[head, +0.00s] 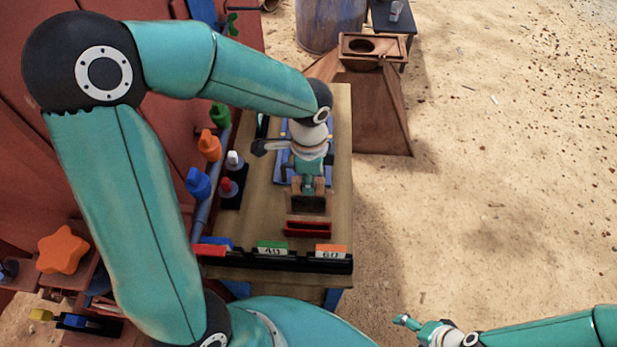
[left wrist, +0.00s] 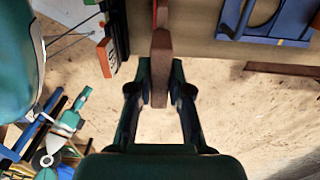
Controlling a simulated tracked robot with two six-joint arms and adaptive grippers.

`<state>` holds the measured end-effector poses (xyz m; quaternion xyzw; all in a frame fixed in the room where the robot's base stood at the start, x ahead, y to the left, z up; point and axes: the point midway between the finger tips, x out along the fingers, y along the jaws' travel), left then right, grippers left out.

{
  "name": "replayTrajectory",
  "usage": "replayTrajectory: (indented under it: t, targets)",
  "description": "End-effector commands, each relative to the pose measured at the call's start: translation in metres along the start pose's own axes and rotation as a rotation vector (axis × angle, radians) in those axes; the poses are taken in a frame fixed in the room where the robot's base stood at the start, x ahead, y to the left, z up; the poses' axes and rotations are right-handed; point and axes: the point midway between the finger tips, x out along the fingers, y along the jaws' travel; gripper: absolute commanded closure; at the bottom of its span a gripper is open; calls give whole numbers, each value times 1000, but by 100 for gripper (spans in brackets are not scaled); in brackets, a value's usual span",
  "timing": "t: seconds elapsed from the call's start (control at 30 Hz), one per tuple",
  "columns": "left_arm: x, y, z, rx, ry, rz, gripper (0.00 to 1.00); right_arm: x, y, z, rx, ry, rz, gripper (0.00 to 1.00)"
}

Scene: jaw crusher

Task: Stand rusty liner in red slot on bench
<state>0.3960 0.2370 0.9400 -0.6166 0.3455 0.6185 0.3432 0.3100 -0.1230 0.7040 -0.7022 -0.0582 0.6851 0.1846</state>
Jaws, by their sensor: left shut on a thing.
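The rusty liner (head: 309,190) is a brown plate, gripped at the bench's near part. In the left wrist view the liner (left wrist: 161,48) shows edge-on between the fingers. My left gripper (head: 308,182) is shut on it, and the gripper also shows in the left wrist view (left wrist: 160,82). The red slot (head: 307,230) lies on the bench just nearer than the liner in the head view. I cannot tell how high the liner is above the bench. My right gripper (head: 405,321) is low at the right, away from the bench; its jaws are too small to read.
The wooden bench (head: 342,150) carries a blue fixture (head: 281,168) behind the gripper. A black rack (head: 290,259) with coloured labelled blocks runs along the near edge. Sandy ground (head: 480,200) is clear at the right.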

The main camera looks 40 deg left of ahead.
Motion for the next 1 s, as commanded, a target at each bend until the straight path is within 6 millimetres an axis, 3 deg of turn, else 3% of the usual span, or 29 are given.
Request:
replayTrajectory:
  t: [0.3,1.0]
  targets:
    - [25,-1,0,-1,1,-2,100,21,8,0,0,0,0,18]
    - [40,-1,1,-3,0,-2,100,33,12,0,0,0,0,18]
